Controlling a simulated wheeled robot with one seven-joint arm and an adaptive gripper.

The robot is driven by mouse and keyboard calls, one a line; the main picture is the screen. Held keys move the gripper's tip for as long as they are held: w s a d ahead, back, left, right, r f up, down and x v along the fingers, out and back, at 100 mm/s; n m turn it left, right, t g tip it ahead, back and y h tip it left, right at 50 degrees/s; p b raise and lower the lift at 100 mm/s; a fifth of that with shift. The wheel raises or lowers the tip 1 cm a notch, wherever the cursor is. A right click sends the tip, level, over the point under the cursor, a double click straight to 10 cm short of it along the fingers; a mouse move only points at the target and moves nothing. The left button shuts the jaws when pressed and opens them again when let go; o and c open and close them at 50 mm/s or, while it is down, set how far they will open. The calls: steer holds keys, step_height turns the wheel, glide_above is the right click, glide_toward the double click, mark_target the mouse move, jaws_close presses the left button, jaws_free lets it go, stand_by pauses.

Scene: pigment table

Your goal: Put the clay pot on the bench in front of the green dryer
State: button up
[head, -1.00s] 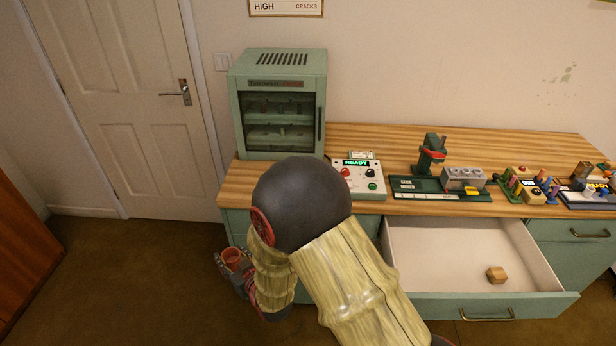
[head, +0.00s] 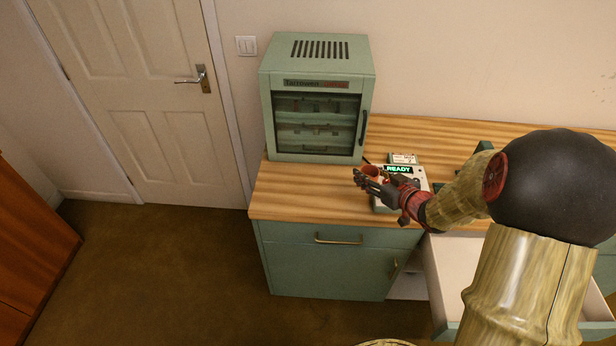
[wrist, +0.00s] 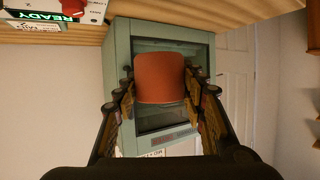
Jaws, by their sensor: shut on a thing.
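The clay pot (wrist: 160,80) is orange-brown and fills the middle of the wrist view, between my two fingers. My gripper (head: 366,178) is shut on it; in the head view only a bit of the pot (head: 372,170) shows behind the fingers. The gripper is over the bench near the control box, right of the bare wood before the dryer. The green dryer (head: 318,60) stands at the back left of the bench (head: 300,200), its glass door closed. In the wrist view the dryer (wrist: 122,60) is behind the pot. Whether the pot touches the bench cannot be told.
The control box (head: 412,178) with a lit READY display is partly hidden by my gripper. An open drawer (head: 450,265) juts out below the bench at the right. The wood in front of the dryer is clear. A white door (head: 140,100) is at the left.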

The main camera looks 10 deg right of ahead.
steer(key=shift+w+d+r, duration=0.1)
steer(key=shift+w+d, duration=0.05)
steer(key=shift+d, duration=0.05)
steer(key=w+a+f+b, duration=0.3)
steer(key=w+a+f, duration=0.1)
steer(key=w+a, duration=0.15)
steer(key=b, duration=0.3)
glide_above(329, 189)
steer(key=f, duration=0.5)
steer(key=shift+s+d, duration=0.2)
steer(key=shift+d, duration=0.05)
steer(key=shift+w+a+f, duration=0.15)
steer(key=shift+f, duration=0.2)
step_height(329, 189, down, 3)
steer(key=shift+w+f+b, duration=0.1)
steer(key=shift+f+b, duration=0.05)
steer(key=shift+b, duration=0.85)
steer(key=shift+a, duration=0.1)
